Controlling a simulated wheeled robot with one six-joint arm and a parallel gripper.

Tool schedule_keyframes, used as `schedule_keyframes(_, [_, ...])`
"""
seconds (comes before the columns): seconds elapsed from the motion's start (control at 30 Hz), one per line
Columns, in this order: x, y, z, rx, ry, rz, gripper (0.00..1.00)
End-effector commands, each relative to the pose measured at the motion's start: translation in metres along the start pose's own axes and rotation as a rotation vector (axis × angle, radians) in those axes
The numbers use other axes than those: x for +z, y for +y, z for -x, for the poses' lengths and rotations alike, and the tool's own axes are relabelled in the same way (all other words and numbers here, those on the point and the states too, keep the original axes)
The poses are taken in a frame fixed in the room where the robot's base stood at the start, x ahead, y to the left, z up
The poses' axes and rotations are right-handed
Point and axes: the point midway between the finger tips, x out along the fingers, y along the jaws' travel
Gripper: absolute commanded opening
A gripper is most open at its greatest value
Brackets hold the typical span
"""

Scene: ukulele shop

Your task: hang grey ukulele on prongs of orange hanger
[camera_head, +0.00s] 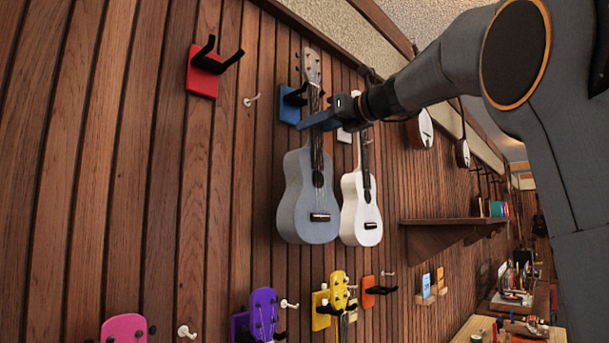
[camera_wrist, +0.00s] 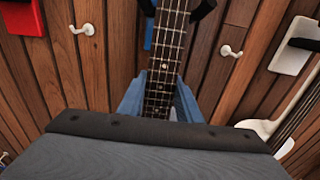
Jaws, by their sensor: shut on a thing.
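The grey ukulele (camera_head: 309,203) is upright, headstock up, in front of the wall. My gripper (camera_head: 320,119) is shut on its neck, above the body. In the wrist view the fretted neck (camera_wrist: 164,62) runs between the blue fingers of my gripper (camera_wrist: 158,103). The orange hanger (camera_head: 369,291) is on the wall, low and right of the grey ukulele, with dark prongs and no instrument on it. A blue hanger (camera_head: 288,106) is behind the grey ukulele's neck, with a black prong at either side of it in the wrist view; I cannot tell whether it bears weight.
A white ukulele (camera_head: 361,210) hangs close at the right of the grey one. A red hanger (camera_head: 202,75) is empty at upper left. Below are purple (camera_head: 264,314), yellow (camera_head: 338,292) and pink (camera_head: 124,328) ukuleles. White hooks and a shelf (camera_head: 450,221) stick out from the wall.

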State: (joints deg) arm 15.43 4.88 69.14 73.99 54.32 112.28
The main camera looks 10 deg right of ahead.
Motion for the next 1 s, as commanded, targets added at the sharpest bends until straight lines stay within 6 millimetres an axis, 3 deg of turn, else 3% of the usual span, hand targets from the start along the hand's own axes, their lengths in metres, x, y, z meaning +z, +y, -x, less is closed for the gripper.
schedule_keyframes(0.63, [-0.001,0.0,0.029,-0.002,-0.002,0.001,0.0])
schedule_keyframes(1.0, [-0.001,0.0,0.032,-0.001,-0.002,0.001,0.0])
